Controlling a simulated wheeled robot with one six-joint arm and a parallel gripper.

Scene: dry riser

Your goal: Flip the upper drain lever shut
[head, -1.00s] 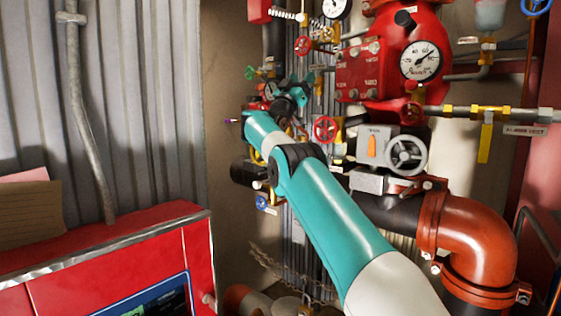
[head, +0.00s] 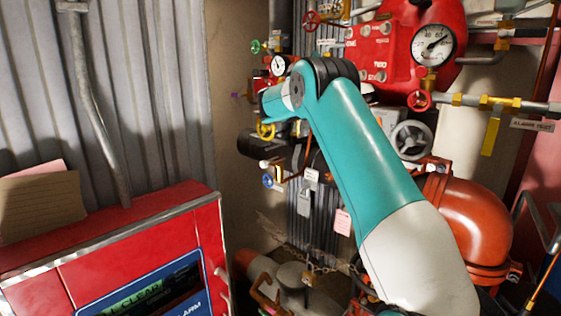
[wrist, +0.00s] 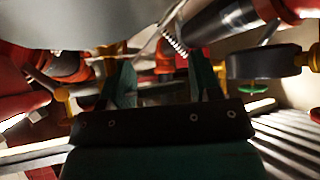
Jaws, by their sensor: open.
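My gripper (wrist: 160,82) is open in the wrist view, its two teal fingers apart with no object clearly held between them. In the head view my own arm hides the gripper. I cannot tell for certain which part is the upper drain lever. Small yellow fittings show around the fingers in the wrist view, including a yellow piece (wrist: 62,96) at the left, but the view is dark and crowded. A yellow lever (head: 491,136) hangs down from the pipe at the right.
A red valve body with a gauge (head: 433,45) stands at the upper right. A grey handwheel (head: 412,139) is beside my arm. A big orange pipe elbow (head: 478,222) is at the lower right. A red cabinet (head: 120,245) fills the lower left. A green handwheel (wrist: 262,88) is right of the fingers.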

